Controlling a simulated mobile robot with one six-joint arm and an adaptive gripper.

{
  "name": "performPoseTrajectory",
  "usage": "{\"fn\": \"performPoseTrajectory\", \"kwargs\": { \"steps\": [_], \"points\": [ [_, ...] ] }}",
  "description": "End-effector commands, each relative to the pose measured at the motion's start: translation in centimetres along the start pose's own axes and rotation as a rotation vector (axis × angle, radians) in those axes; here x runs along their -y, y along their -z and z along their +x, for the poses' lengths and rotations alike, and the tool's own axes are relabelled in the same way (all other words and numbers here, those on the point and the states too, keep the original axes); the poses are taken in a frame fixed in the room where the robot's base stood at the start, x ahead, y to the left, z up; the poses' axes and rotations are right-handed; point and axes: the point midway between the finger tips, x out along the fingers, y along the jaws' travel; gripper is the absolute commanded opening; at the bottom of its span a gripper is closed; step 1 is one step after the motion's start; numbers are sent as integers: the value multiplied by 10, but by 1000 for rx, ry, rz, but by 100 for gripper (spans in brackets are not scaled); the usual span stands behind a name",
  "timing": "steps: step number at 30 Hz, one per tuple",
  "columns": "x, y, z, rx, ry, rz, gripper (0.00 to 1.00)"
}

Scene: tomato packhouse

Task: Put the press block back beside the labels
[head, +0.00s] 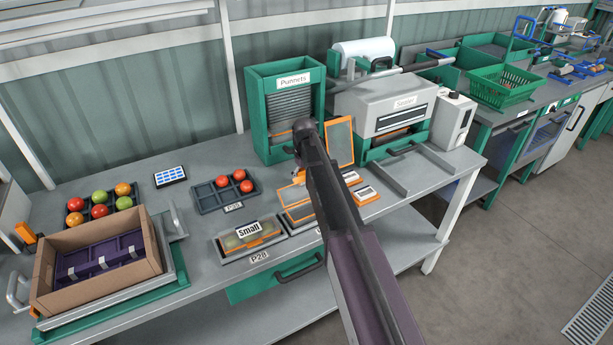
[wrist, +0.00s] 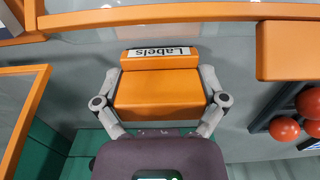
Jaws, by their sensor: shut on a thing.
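My gripper (wrist: 160,76) is shut on an orange block (wrist: 157,96), taken as the press block, with one grey finger on each side of it in the wrist view. A "Labels" sign (wrist: 161,53) on an orange piece sits directly beyond the block, upside down in this view. I cannot tell whether block and sign piece touch or are joined. In the head view my arm hides the gripper and most of this spot; a small orange part (head: 299,176) shows just left of the arm.
A tray (head: 207,199) with red tomatoes lies left. The green Punnets rack (head: 258,108) and Sealer (head: 385,105) stand behind. An orange-framed panel (head: 345,141) leans right of the arm. A "Small" tray (head: 228,255) lies in front. An orange bar (wrist: 160,14) crosses the top of the wrist view.

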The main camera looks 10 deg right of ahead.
Motion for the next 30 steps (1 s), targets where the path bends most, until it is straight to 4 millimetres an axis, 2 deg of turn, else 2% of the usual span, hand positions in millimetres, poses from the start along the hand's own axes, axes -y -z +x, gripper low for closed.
{"fn": "performPoseTrajectory", "kwargs": {
  "steps": [10,11,12,30],
  "points": [
    [0,0,6,0,0,0,57],
    [0,0,6,0,0,0,94],
    [0,0,5,0,0,0,100],
    [0,0,5,0,0,0,100]
  ]
}}
